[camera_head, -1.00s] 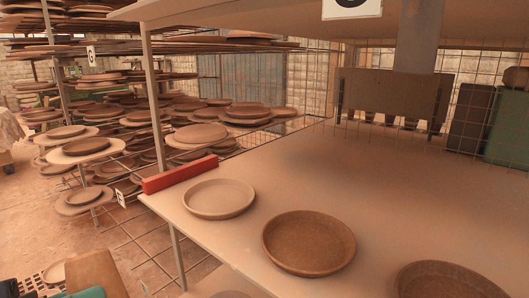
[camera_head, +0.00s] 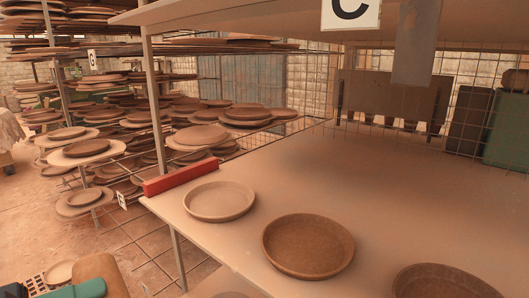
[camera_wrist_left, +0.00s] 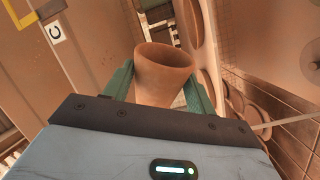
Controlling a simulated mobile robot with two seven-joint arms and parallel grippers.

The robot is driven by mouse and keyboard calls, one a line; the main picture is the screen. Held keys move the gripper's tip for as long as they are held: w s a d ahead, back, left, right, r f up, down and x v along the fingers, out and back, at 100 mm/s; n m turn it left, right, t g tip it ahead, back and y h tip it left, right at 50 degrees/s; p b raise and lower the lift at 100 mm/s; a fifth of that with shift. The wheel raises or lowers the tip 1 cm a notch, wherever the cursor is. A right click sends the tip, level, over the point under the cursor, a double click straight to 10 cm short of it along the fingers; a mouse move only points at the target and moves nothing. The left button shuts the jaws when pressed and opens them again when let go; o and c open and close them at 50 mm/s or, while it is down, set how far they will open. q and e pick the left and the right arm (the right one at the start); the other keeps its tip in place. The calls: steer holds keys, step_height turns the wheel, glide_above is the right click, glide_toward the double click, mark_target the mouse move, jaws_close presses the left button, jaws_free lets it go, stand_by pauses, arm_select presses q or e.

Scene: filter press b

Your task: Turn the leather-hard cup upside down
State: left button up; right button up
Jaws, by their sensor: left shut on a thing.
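The cup (camera_wrist_left: 165,75) is reddish-tan clay. In the left wrist view it sits between the teal fingers of my left gripper (camera_wrist_left: 158,90), which is shut on it. Its open rim is at the upper end in that view, and part of the dark inside shows. In the head view the cup (camera_head: 103,272) is at the bottom left corner, partly cut off, with a teal finger of my left gripper (camera_head: 78,290) against it. It is held in the air in front of the shelf. Its exact tilt is unclear there. My right gripper is out of view.
A shelf board (camera_head: 370,200) holds a pale dish (camera_head: 219,202), a brown dish (camera_head: 308,246) and a darker dish (camera_head: 440,282). A red bar (camera_head: 181,177) lies at its left edge. Racks of plates (camera_head: 130,115) stand at left. The shelf's back is clear.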

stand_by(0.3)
arm_select(q)
steer(key=shift+n, duration=0.5)
steer(key=n+p, duration=0.1)
steer(key=n, duration=0.2)
steer(key=shift+r+n+p, duration=0.15)
steer(key=shift+n+p, duration=0.25)
steer(key=shift+n, duration=0.7)
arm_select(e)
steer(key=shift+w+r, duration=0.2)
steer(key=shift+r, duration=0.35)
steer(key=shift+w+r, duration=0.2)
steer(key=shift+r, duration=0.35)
arm_select(q)
steer(key=n+p, duration=0.3)
steer(key=n, duration=0.1)
steer(key=shift+n+p, duration=0.35)
steer(key=shift+n, duration=0.65)
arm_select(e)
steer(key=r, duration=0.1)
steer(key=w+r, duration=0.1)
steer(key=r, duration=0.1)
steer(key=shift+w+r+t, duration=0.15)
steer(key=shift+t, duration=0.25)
